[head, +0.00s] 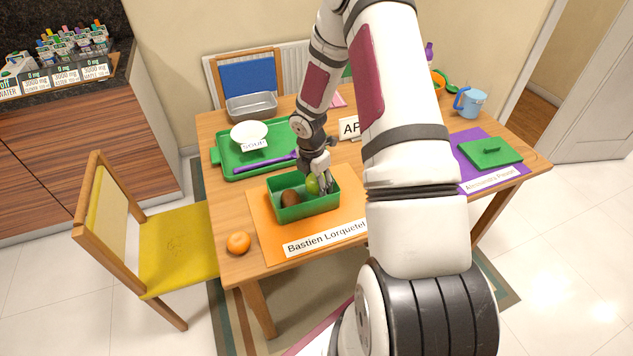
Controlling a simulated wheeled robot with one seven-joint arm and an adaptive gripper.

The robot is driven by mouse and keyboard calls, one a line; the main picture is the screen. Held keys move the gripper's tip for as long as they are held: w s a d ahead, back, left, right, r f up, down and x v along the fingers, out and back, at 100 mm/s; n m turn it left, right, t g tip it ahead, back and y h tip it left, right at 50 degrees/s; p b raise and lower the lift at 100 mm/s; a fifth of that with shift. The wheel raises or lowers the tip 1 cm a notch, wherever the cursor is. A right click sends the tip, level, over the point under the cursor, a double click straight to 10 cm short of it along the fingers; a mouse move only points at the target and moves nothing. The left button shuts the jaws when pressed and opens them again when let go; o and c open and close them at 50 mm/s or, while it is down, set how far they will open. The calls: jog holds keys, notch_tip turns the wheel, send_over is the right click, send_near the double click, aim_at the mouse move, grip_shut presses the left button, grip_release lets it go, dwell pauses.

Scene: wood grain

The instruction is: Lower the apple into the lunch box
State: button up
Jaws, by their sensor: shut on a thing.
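The green lunch box (305,209) stands open on an orange placemat (270,238) near the front of the table. A green apple (312,185) is at the box's opening, around its middle. My gripper (320,183) points down over the box and is shut on the apple, partly hiding it. A brown round item (290,198) lies in the left part of the box. I cannot tell whether the apple touches the box floor. The right inside of the box is partly hidden by my gripper.
An orange fruit (238,243) lies at the table's front left corner. A green tray (229,166) with a white bowl (249,132) and purple stick is behind the box. A name card (325,237) lies before the box. My arm hides the table's middle right.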

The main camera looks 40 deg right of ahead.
aim_at(313, 180)
jog(key=shift+f+b, duration=0.55)
jog(key=shift+f, duration=0.8)
dwell(0.6)
jog(key=o, duration=1.3)
jog(key=shift+r, duration=0.15)
jog(key=r, duration=0.4)
jog(key=a+r, duration=0.1)
jog(key=r, duration=0.7)
jog(key=shift+a+r, duration=0.1)
jog(key=shift+a, duration=0.15)
jog(key=s+a+r+m+t+h, duration=0.1)
jog(key=s+a+r+m, duration=0.15)
jog(key=r, duration=0.45)
jog(key=s+a+r+m, duration=0.2)
jog(key=a+r+m, duration=0.2)
jog(key=r, duration=0.3)
jog(key=s+a+r+m+t+h, duration=0.1)
jog(key=s+a+r+m, duration=0.15)
jog(key=r, duration=0.45)
jog(key=s+a+r+m+t+y, duration=0.1)
jog(key=s+a+r+m, duration=0.3)
jog(key=s, duration=0.3)
jog(key=s+a+r+m+t+y, duration=0.1)
jog(key=s+a+r+m+y, duration=0.1)
jog(key=s+a+m, duration=0.4)
jog(key=shift+s+a+r+t, duration=0.4)
jog(key=shift+s+a+r, duration=0.4)
jog(key=shift+r, duration=0.05)
